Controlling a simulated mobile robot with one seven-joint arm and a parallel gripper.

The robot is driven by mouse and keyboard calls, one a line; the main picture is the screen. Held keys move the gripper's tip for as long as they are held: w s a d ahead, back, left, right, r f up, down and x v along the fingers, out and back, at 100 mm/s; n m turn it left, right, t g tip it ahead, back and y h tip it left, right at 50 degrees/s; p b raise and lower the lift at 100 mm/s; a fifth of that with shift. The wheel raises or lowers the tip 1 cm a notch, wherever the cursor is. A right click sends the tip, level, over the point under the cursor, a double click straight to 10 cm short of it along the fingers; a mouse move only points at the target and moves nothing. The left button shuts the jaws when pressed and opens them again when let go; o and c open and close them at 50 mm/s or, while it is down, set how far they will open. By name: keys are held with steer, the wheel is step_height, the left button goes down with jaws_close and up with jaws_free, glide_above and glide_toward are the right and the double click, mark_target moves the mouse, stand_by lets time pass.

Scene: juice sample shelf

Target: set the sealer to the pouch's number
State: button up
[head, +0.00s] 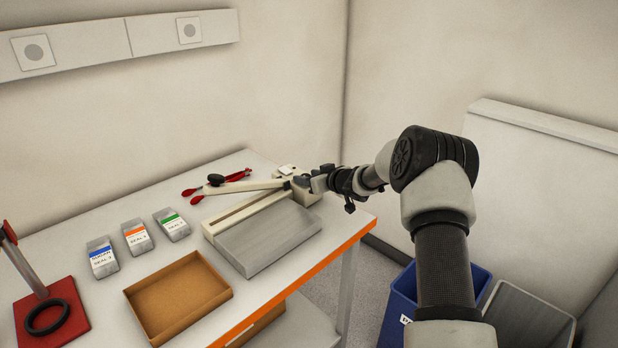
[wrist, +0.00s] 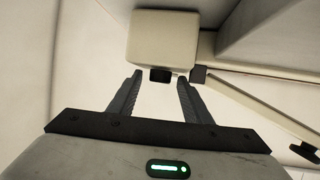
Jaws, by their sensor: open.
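The cream sealer (head: 240,213) lies on the table, its long arm (head: 245,187) ending in a black knob (head: 216,180). Its end block (head: 308,196) is at the right, by my gripper (head: 306,181). In the wrist view, the end block (wrist: 163,40) is ahead of my open, empty fingers (wrist: 159,82). A small black dial-like part (wrist: 160,75) on the block shows between the fingertips; contact and setting cannot be told. Three silver pouches stand left of the sealer, with blue (head: 102,258), orange (head: 137,237) and green (head: 171,224) labels reading "SEAL"; their numbers are too small to read.
An empty cardboard tray (head: 180,256) lies in front of the pouches. A red base with a black ring (head: 48,318) is at the left. Red-handled tools (head: 237,175) lie behind the sealer. A blue bin (head: 397,300) and a grey bin (head: 525,318) stand right of the table.

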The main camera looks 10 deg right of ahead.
steer(key=shift+c, duration=0.6)
steer(key=c, duration=0.9)
steer(key=shift+f+b, duration=0.1)
steer(key=shift+b, duration=0.2)
steer(key=shift+c, duration=0.2)
steer(key=shift+f+b, duration=0.1)
steer(key=shift+b, duration=0.3)
